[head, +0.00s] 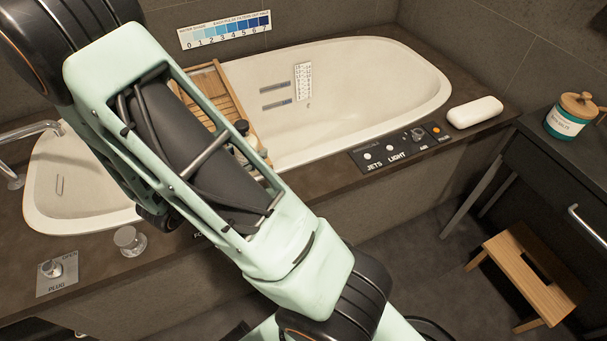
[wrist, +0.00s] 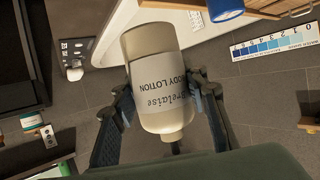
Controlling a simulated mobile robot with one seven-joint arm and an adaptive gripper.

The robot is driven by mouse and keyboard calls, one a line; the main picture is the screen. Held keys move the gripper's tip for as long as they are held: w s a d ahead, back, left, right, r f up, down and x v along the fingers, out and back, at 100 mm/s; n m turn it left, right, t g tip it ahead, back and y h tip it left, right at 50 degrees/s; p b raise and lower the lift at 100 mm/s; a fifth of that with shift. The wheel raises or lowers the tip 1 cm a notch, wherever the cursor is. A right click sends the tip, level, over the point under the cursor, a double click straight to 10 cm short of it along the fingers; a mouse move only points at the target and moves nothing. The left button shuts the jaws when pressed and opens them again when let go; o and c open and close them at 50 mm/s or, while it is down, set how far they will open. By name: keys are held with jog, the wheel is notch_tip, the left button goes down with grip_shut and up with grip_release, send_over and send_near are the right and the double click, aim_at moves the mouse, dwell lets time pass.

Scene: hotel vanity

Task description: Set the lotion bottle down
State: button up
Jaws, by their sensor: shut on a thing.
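The lotion bottle (wrist: 160,80) is a pale bottle with a grey label reading "BODY LOTION". It fills the middle of the wrist view, with its label upside down there and its neck towards the bottom of the picture. My gripper (wrist: 161,92) is shut on it, one dark finger on each side of its body. Whether the bottle's base touches any surface cannot be told. In the head view my arm covers the middle of the scene, and I cannot make out the bottle or the gripper there.
The white bathtub (head: 370,80) has a dark stone rim with a control panel (head: 402,147) and a white bar (head: 475,111). A wooden bath tray (head: 208,86) spans the tub, partly behind my arm. A lidded jar (head: 571,115) stands on the dark counter. A wooden stool (head: 540,270) stands below.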

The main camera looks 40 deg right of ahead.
jog(key=s+d+r+m+g+h+p, duration=0.1)
jog(key=s+m+g, duration=0.15)
jog(key=s, duration=0.45)
jog(key=s+d+r+m+g+p, duration=0.1)
jog(key=s+m+g+p, duration=0.15)
jog(key=s, duration=0.45)
jog(key=shift+g, duration=0.4)
jog(key=w+d+f+b, duration=0.2)
jog(key=d+f, duration=0.1)
jog(key=w+d+f+b, duration=0.1)
jog(key=w+d+f, duration=0.2)
jog(key=d, duration=0.1)
jog(key=w+d+f+b, duration=0.2)
jog(key=d+f, duration=0.1)
jog(key=d, duration=0.1)
jog(key=shift+w+d+f+b, duration=0.15)
jog(key=shift+w+f+b, duration=0.05)
jog(key=shift+w+b, duration=0.15)
jog(key=shift+w+d+f+b, duration=0.15)
jog(key=shift+f+b, duration=0.35)
jog(key=shift+f, duration=1.2)
jog(key=shift+f, duration=0.15)
jog(key=o, duration=1.4)
jog(key=shift+o, duration=0.2)
